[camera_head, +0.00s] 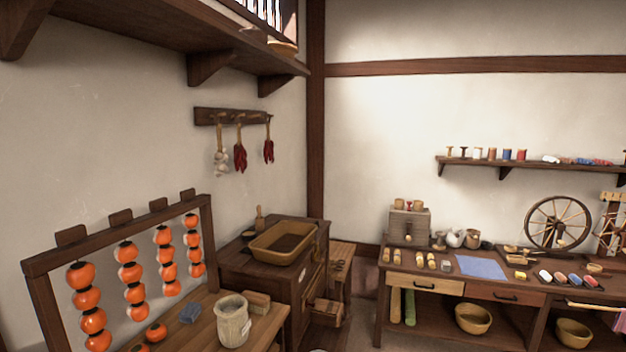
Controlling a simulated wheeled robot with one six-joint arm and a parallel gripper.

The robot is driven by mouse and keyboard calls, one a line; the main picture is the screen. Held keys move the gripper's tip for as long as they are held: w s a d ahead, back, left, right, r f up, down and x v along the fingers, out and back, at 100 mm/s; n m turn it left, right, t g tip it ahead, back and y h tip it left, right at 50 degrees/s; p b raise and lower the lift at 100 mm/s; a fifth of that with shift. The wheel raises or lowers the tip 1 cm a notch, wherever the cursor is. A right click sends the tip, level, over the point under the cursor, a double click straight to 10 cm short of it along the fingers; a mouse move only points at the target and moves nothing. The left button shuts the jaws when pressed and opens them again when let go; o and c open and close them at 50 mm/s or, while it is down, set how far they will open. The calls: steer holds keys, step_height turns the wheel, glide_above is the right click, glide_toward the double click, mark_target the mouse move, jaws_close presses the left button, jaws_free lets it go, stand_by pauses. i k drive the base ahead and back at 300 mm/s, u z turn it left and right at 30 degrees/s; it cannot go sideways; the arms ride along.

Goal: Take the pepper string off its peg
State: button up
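Two strings of dark red peppers hang from a dark wooden peg rail (213,116) on the left wall. One pepper string (240,158) hangs from the middle peg, and the other pepper string (268,150) hangs from the right peg. A pale garlic string (221,162) hangs from the left peg, beside the middle pepper string. All three hang straight down against the wall. My gripper is not in view, so nothing shows whether it is open or shut.
Below the rail stands a dark chest (240,268) with a wooden tray (262,250) on it. A frame of orange persimmon strings (125,252) and a jar (233,325) stand at front left. A shelf (150,30) overhangs above. A worktable (440,285) stands at right.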

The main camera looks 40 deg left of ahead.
mark_target(240, 154)
steer(key=u, duration=0.3)
steer(key=i, duration=2.1)
steer(key=u, duration=1.3)
steer(key=i, duration=1.05)
steer(key=u, duration=1.15)
